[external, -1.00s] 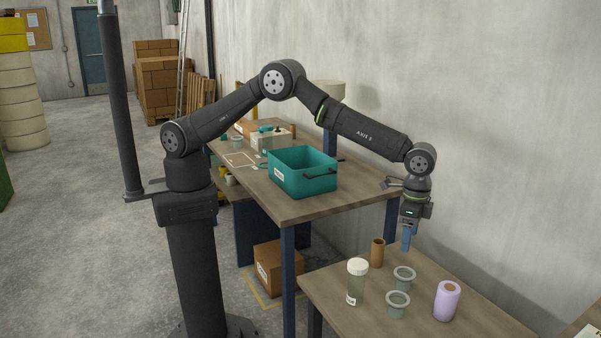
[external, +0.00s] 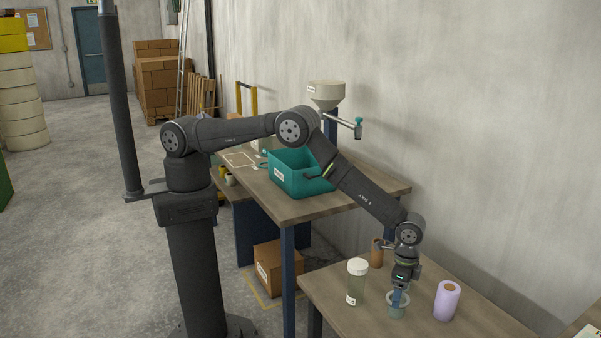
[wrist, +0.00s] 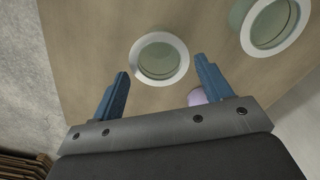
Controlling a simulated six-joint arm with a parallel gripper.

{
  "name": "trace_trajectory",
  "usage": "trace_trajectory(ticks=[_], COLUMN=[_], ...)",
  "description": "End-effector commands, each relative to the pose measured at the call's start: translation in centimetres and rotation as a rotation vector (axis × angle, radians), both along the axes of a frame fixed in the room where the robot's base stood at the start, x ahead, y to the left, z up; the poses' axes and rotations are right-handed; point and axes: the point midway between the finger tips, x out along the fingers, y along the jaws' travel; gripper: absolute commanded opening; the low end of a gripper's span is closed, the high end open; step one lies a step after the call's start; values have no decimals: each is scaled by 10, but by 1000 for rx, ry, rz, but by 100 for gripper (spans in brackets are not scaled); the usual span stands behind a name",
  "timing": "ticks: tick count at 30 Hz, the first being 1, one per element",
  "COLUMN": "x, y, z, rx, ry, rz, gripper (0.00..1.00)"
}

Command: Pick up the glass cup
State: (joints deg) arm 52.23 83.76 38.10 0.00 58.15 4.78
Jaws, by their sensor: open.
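A greenish glass cup with a pale rim (external: 397,312) stands upright on the near table. My gripper (external: 398,298) points down right over this cup, fingers open. In the wrist view one cup (wrist: 160,60) lies between the lines of the two blue fingers (wrist: 163,68), seen from above, with nothing held between them. A second glass cup (wrist: 268,24) shows at the upper right of the wrist view. In the external view my gripper hides most or all of the second cup. I cannot tell whether the fingers touch the cup.
On the near table, a jar with a white lid (external: 357,284) stands left of my gripper, a brown tube (external: 377,252) behind, and a purple roll (external: 447,300) to the right. A teal bin (external: 297,175) sits on the farther table. The near table's front right is clear.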

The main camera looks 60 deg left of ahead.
Motion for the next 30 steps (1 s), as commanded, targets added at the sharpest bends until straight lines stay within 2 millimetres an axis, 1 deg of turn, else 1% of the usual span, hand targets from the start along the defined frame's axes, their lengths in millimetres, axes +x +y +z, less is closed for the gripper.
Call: trace_trajectory(ticks=[5,7,12,15,18,23,27,28,30], x=[0,-1,-3,-3,-2,-2,-2,-2,-2], y=[1,2,4,4,3,4,4,4,3], z=[-9,-16,-42,-52,-56,-55,-55,-55,-55], rx=[1,1,1,0,0,0,0,0,0], ry=[1,1,1,0,-1,-1,-1,-1,-1], rz=[0,0,0,1,1,1,1,1,1], gripper=[72,72,72,72,72,72,44,41,41])
